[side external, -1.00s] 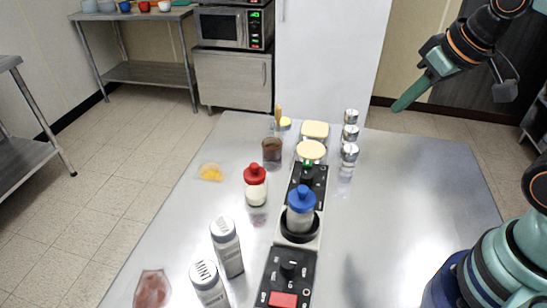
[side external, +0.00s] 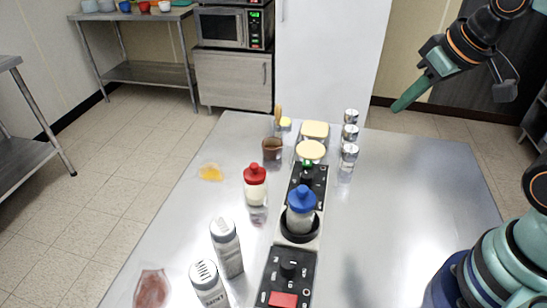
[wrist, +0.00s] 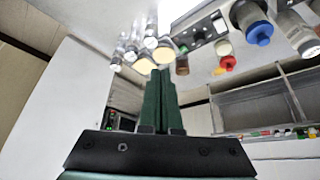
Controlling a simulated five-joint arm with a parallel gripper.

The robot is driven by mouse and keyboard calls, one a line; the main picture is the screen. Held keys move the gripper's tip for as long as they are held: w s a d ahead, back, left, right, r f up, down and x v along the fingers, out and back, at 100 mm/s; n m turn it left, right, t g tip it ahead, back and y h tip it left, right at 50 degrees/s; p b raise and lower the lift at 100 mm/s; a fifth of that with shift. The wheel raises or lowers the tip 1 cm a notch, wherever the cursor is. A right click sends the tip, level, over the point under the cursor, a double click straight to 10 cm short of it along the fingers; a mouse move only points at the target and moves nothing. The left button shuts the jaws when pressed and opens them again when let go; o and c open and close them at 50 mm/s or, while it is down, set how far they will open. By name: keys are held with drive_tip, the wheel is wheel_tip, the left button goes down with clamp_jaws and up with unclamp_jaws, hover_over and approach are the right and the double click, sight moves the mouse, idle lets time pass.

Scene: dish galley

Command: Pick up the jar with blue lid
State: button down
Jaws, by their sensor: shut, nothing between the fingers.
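The jar with the blue lid (side external: 301,218) stands upright in a black round holder (side external: 299,237) on the strip of dark panels along the table. It also shows in the wrist view (wrist: 257,30), at the upper right. My gripper (side external: 400,106) is raised over the far right part of the table, well apart from the jar and to its right. In the wrist view my gripper (wrist: 160,78) has its green fingers together with nothing between them.
A red-lidded jar (side external: 255,187) stands left of the blue-lidded jar. Two shakers (side external: 227,250) (side external: 208,286) stand at the near left. Several metal-topped shakers (side external: 349,155) and a brown cup (side external: 272,149) stand farther back. The table's right side (side external: 410,190) is clear.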

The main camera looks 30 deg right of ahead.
drive_tip(key=c, duration=1.5)
unclamp_jaws()
drive_tip(key=shift+c, duration=0.2)
drive_tip(key=o, duration=1.5)
drive_tip(key=shift+o, duration=0.2)
drive_tip(key=m+g, duration=0.6)
drive_tip(key=m, duration=1.2)
approach(302, 194)
drive_tip(key=shift+w+d+f, duration=0.25)
drive_tip(key=shift+w+f, duration=0.1)
drive_tip(key=shift+f, duration=0.1)
drive_tip(key=shift+a+f, duration=0.1)
drive_tip(key=shift+f, duration=0.15)
wheel_tip(302, 194, down, 11)
drive_tip(key=shift+s+f, duration=0.15)
drive_tip(key=shift+f, duration=0.1)
